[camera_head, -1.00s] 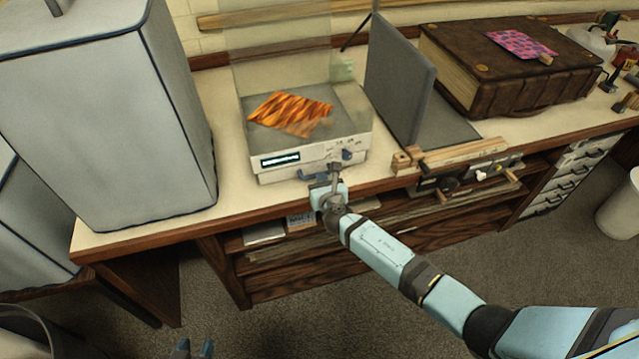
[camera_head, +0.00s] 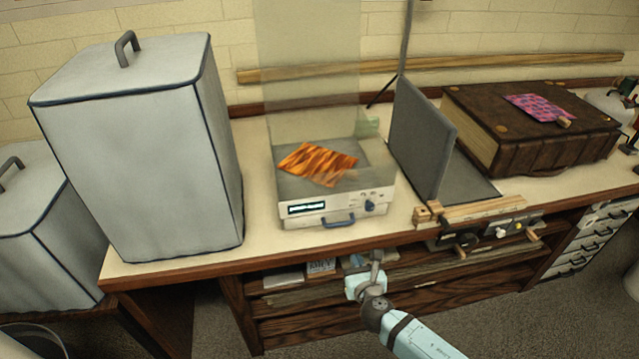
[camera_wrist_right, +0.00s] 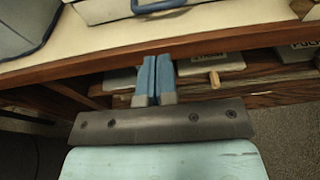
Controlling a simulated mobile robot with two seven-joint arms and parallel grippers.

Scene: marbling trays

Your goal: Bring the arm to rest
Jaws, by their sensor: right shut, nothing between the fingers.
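My right gripper (camera_head: 376,262) is in front of the bench, below the level of its top, near the open shelf. In the right wrist view its two blue fingers (camera_wrist_right: 154,80) are together with nothing between them. It touches nothing that I can see. My left gripper is not in view now.
The bench top (camera_head: 255,190) carries a white machine (camera_head: 300,222) with a marbled orange sheet (camera_head: 318,163), a grey covered box (camera_head: 140,150), an upright grey panel (camera_head: 422,140) and a big brown book (camera_head: 540,130). Wooden-handled tools project at the bench's front edge. Floor in front is open.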

